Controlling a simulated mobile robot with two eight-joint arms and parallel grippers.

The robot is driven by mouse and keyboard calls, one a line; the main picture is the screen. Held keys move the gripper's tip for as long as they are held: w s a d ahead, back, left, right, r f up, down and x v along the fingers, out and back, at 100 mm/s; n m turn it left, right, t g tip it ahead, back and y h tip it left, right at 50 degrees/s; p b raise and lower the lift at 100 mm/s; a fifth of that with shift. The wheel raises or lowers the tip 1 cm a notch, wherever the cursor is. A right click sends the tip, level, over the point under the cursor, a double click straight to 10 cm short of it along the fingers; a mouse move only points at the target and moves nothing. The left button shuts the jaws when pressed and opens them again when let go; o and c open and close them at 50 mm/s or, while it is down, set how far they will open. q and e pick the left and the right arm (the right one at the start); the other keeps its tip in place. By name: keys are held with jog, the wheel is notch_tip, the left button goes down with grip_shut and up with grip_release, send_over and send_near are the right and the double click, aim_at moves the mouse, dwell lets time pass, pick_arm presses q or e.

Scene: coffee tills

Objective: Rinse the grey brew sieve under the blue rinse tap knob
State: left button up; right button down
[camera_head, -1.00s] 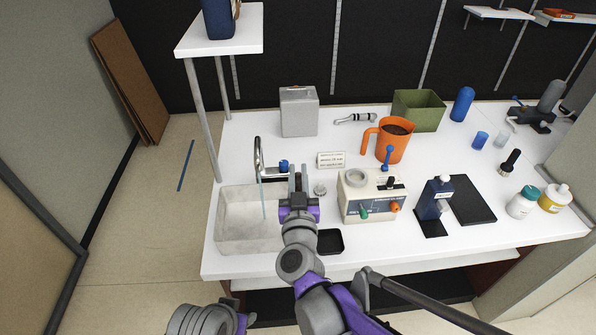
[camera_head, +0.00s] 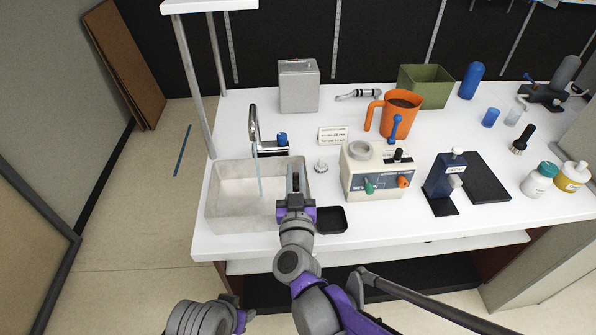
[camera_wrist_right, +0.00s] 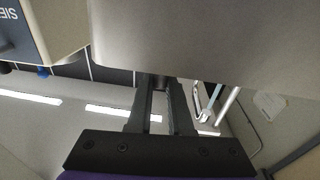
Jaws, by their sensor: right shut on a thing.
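The blue rinse tap knob (camera_head: 282,139) sits on the right of the metal tap (camera_head: 253,125). A thin stream (camera_head: 259,180) falls from the spout into the pale sink (camera_head: 232,210). My right gripper (camera_head: 295,168) is over the sink's right rim, right of the stream and apart from the knob. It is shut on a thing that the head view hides.
A cream machine (camera_head: 380,185) stands right of the sink, with a small silver piece (camera_head: 320,166) and a sign (camera_head: 333,136) nearby. A black tray (camera_head: 331,218) lies right beside my right gripper. The orange jug (camera_head: 402,118) and metal box (camera_head: 298,88) stand further back.

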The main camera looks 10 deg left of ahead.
aim_at(297, 175)
jog(key=w+a, duration=0.1)
jog(key=a, duration=0.7)
jog(key=shift+w+a+r, duration=0.15)
jog(key=shift+w+a, duration=0.1)
jog(key=shift+w, duration=0.05)
jog(key=shift+d, duration=0.15)
dwell(2.4)
jog(key=shift+s+d+p, duration=0.2)
jog(key=shift+s+d, duration=0.1)
jog(key=shift+d, duration=1.15)
jog(key=shift+s+d+p, duration=0.15)
jog(key=shift+s+d, duration=0.1)
jog(key=shift+d, duration=1.15)
jog(key=shift+s+d+p, duration=0.2)
jog(key=shift+s+d, duration=0.1)
jog(key=shift+d, duration=1.15)
notch_tip(297, 175, up, 6)
jog(key=p, duration=0.5)
jog(key=shift+r, duration=0.25)
notch_tip(297, 175, up, 6)
jog(key=p, duration=0.4)
jog(key=shift+r+p, duration=0.25)
jog(key=shift+p, duration=0.05)
